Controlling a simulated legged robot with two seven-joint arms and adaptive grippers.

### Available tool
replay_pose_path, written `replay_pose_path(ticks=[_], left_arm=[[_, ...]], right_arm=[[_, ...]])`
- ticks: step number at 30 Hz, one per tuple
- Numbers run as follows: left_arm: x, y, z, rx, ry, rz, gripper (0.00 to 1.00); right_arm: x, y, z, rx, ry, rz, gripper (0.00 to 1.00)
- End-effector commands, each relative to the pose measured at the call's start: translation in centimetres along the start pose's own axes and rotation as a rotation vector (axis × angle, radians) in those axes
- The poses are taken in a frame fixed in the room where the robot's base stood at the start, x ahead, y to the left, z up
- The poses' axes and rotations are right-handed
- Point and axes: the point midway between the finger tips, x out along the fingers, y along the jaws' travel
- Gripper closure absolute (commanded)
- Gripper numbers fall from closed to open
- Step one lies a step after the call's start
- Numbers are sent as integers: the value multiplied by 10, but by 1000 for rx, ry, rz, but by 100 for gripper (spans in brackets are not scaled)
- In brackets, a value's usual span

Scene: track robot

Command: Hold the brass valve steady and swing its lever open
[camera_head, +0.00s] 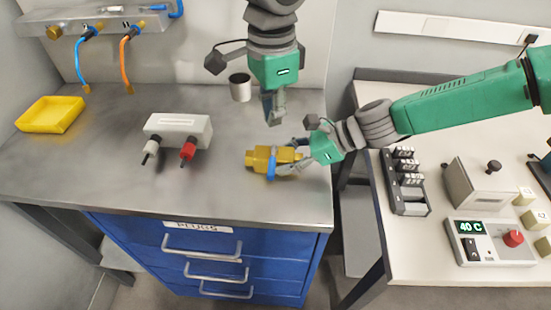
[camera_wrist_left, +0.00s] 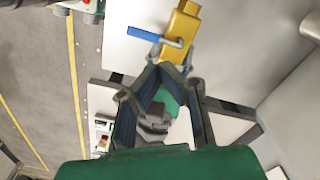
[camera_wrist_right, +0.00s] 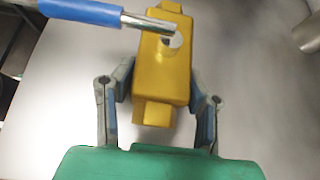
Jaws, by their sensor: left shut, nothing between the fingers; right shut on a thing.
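The brass valve (camera_head: 256,158) is a yellow block with narrower ends, lying level at the right end of the grey bench. Its lever has a metal stem and a blue handle (camera_wrist_right: 80,12) and points crosswise to the body, toward the bench's front. My right gripper (camera_wrist_right: 160,72) is shut on the valve body, one finger on each side. My left gripper (camera_head: 274,120) is shut and empty, apart from the valve, behind and above it.
A white box with red and white plugs (camera_head: 178,130) and a yellow tray (camera_head: 50,115) stand to the left. A metal cup (camera_head: 240,87) stands behind my left gripper. A white table (camera_head: 440,283) with devices is at the right, past a gap.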

Motion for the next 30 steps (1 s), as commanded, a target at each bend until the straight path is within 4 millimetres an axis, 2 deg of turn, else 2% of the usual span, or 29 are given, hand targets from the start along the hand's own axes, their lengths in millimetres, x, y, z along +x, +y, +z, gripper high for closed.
replay_pose_path(ticks=[9,15,30], left_arm=[[40,0,1,4,-3,-1,100],[56,0,1,5,-3,-3,100],[60,0,1,5,-1,-3,100]], right_arm=[[1,1,-1,1,1,3,100],[1,1,-1,1,1,3,100],[1,2,-1,1,1,3,100]])
